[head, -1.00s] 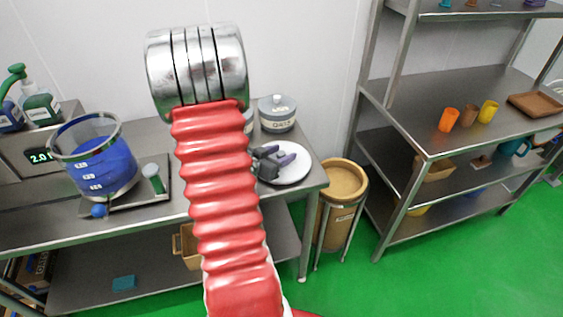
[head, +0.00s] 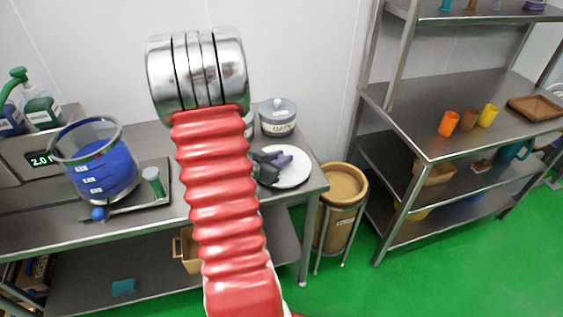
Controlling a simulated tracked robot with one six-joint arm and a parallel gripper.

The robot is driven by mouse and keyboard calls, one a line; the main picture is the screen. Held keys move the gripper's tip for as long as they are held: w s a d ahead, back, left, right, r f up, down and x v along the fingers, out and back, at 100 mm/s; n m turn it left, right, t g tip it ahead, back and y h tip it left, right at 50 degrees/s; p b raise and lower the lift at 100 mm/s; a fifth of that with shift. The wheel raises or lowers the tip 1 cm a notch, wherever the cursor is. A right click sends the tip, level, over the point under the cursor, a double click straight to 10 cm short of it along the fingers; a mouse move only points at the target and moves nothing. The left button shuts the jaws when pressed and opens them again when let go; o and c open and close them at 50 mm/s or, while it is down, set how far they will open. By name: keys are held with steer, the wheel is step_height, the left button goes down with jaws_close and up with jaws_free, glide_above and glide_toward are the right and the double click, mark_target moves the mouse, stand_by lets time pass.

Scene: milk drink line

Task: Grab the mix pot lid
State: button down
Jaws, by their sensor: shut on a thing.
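The mix pot lid (head: 296,176) looks like a pale round disc at the right end of the steel table. My red ribbed arm hides the left part of the gripper, and the exact grip point is unclear. I cannot tell whether the lid touches the tabletop. A clear pot (head: 103,178) with blue liquid stands open at the left of the table.
A tan bin (head: 342,185) stands right of the table (head: 150,228), then a steel shelf (head: 410,118) with cups. A scale display (head: 40,159) and bottles (head: 41,108) are at the left.

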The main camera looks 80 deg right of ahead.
steer(key=shift+r, duration=0.15)
steer(key=shift+r, duration=4.85)
